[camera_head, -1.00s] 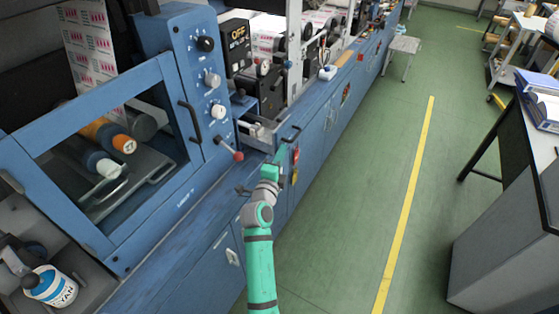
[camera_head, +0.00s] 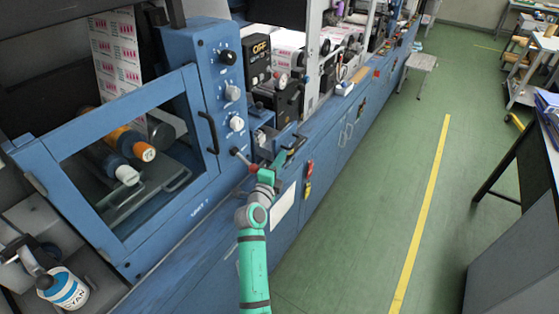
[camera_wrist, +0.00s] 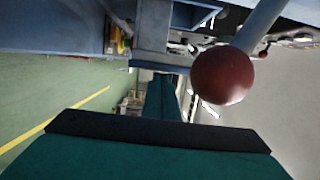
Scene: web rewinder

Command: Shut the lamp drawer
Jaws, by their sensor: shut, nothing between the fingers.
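The lamp drawer (camera_head: 291,146) is in the blue machine front, below the knob panel, with a dark handle (camera_head: 298,142) on its face. Its face looks close to the machine; my arm and the small size leave unclear whether a narrow gap remains. My gripper (camera_head: 281,157) is shut and empty, right at the drawer front; I cannot tell whether it touches. In the wrist view my teal gripper (camera_wrist: 162,95) points away from the camera, toward blue panels. The drawer cannot be made out clearly there.
A lever with a red ball (camera_head: 253,168) sticks out just left of my gripper; the red ball looms close in the wrist view (camera_wrist: 222,75). A red and yellow item (camera_head: 308,180) hangs on the front to the right. The green floor (camera_head: 370,220) is clear.

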